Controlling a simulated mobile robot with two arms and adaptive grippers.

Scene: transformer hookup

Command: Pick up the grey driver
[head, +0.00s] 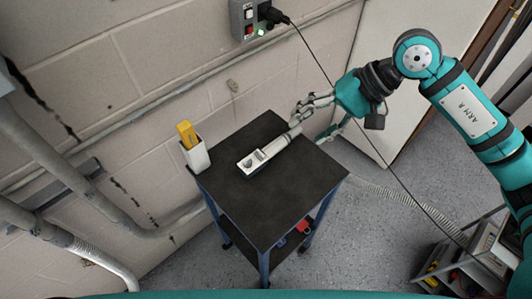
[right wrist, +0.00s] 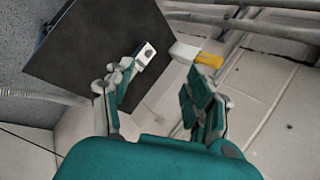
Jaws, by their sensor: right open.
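A light grey tool, which looks like the grey driver (head: 256,161), lies flat on the dark top of a small cart (head: 292,178). Its boxy end points left and its narrow end points up right. My right gripper (head: 308,119) is open and empty at the cart's far right edge, near the narrow end. In the right wrist view the driver's boxy end (right wrist: 146,53) shows beyond the left finger, which hides the rest of it. The open fingers (right wrist: 158,88) stand wide apart there. Whether a finger touches the driver cannot be told. My left gripper is not in view.
A white holder (head: 199,156) with a yellow item (head: 186,132) is at the cart's left edge by the wall. A wall socket box (head: 249,20) has a plug and black cable (head: 323,72) hanging down past my right arm. The near half of the cart top is clear.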

